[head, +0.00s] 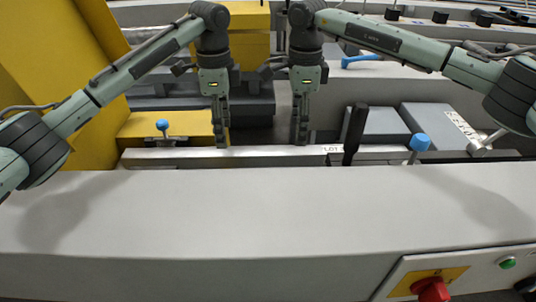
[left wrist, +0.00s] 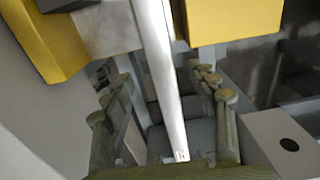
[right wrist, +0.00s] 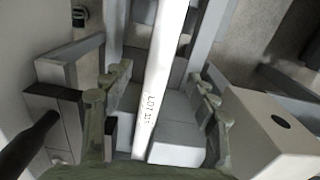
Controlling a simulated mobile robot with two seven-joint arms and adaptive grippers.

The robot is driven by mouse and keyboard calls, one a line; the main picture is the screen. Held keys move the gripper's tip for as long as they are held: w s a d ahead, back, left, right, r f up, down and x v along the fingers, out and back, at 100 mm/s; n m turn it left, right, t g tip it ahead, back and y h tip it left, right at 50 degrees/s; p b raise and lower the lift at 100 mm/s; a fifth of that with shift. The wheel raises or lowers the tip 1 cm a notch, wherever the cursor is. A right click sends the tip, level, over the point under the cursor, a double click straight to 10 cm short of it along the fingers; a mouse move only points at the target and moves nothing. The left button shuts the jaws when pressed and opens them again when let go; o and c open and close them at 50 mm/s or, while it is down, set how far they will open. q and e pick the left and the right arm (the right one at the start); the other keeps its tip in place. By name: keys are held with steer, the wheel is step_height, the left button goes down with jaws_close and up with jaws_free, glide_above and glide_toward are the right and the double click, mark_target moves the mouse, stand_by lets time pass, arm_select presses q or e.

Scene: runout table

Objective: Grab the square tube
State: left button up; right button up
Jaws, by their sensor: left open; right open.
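The square tube (head: 262,153) is a long, straight silver bar lying left to right behind the front ledge, with printed lettering near its right part. My left gripper (head: 221,140) points down at the tube's middle and is open. In the left wrist view the tube (left wrist: 161,75) runs between its spread fingers (left wrist: 166,105). My right gripper (head: 300,138) is open, pointing down at the tube further right. In the right wrist view the tube (right wrist: 160,80), marked with lettering, passes between its fingers (right wrist: 158,100). I cannot tell whether any finger touches the tube.
A blue-knobbed lever (head: 419,143) and a black upright handle (head: 355,130) stand near the tube's right end. Another blue knob (head: 162,125) stands at left by a yellow block (head: 140,127). The front ledge (head: 260,205) is bare. A red switch (head: 431,289) sits below.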

mark_target(297, 149)
steer(key=shift+f, duration=0.1)
arm_select(q)
steer(key=shift+f, duration=3.95)
arm_select(e)
steer(key=shift+f, duration=3.85)
arm_select(q)
steer(key=shift+c, duration=0.4)
arm_select(e)
steer(key=shift+c, duration=0.4)
arm_select(q)
jaws_close()
arm_select(e)
jaws_close()
arm_select(q)
steer(key=shift+r, duration=0.1)
arm_select(e)
steer(key=shift+r, duration=0.1)
